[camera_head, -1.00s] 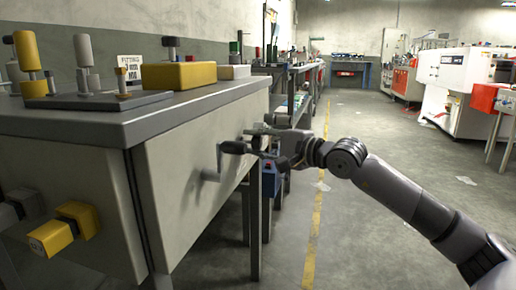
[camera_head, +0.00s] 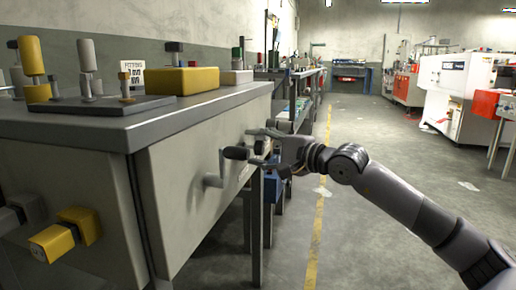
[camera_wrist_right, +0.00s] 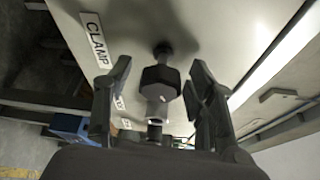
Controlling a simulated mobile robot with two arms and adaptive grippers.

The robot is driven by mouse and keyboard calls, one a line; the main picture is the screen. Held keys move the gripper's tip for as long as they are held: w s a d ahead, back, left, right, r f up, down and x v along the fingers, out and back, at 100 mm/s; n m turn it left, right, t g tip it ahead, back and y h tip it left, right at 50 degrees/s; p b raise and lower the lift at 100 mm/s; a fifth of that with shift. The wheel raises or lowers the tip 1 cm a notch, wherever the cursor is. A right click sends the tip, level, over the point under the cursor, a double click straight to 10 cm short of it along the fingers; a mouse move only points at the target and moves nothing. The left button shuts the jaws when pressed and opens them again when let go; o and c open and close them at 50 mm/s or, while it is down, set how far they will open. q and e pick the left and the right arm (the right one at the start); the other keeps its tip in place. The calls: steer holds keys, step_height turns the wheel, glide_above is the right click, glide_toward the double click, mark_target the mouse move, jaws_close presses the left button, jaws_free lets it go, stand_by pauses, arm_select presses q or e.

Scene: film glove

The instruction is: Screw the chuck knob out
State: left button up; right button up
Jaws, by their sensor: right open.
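In the right wrist view a dark faceted knob (camera_wrist_right: 160,78) with a shiny metal stem (camera_wrist_right: 157,106) stands out from the pale panel, between the two fingers of my right gripper (camera_wrist_right: 158,84). The fingers are open, with a gap on each side of the knob. In the head view my right gripper (camera_head: 262,147) is at the front panel of the grey cabinet (camera_head: 190,165), beside a crank handle with a dark grip (camera_head: 235,153). What sits between the fingers is too small to identify there. My left gripper is not in view.
A label reading CLAMP (camera_wrist_right: 95,42) is on the panel. A yellow block (camera_head: 180,81) and a dark plate (camera_head: 105,104) with upright pieces sit on the cabinet top. A yellow knob (camera_head: 52,242) juts out at lower left.

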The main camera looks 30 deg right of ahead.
steer(key=shift+s+d+f, duration=0.15)
steer(key=shift+s+d, duration=0.4)
steer(key=shift+s, duration=0.3)
steer(key=shift+s+r, duration=0.2)
steer(key=shift+s, duration=0.95)
glide_toward(263, 149)
steer(key=shift+s+d, duration=0.2)
